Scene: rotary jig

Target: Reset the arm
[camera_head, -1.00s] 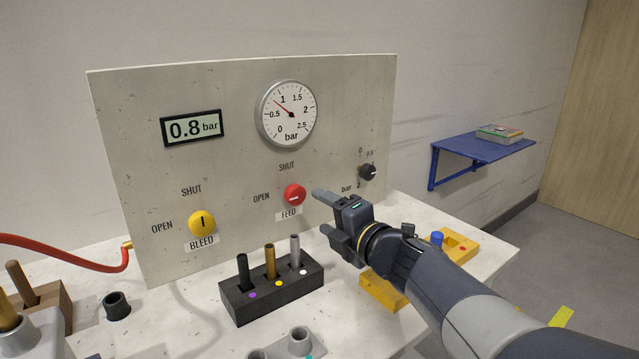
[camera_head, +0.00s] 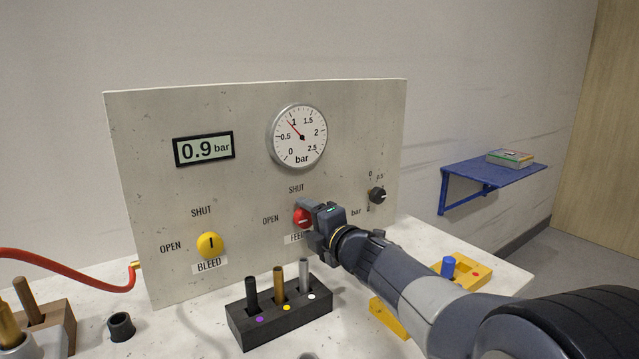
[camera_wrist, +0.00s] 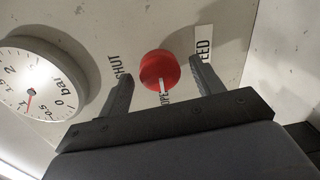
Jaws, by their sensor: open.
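My gripper (camera_head: 308,223) is at the panel (camera_head: 150,130), in front of the red FEED knob (camera_head: 301,214), partly hiding it. In the wrist view the red knob (camera_wrist: 160,70) lies between the open fingers (camera_wrist: 163,78), with a gap visible on each side. Its white mark points towards OPEN. The yellow BLEED knob (camera_head: 210,246) has its dark mark upright, towards SHUT. The digital display (camera_head: 204,149) reads 0.9 bar. The round gauge (camera_head: 299,137) has its red needle just below 1; it also shows in the wrist view (camera_wrist: 38,84).
A small black knob (camera_head: 377,195) is on the panel's right. A black block (camera_head: 280,322) with several pegs stands below the panel. A yellow fixture (camera_head: 455,268) is beyond my arm. A red hose (camera_head: 60,268) runs at left. A blue shelf (camera_head: 480,175) is on the right wall.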

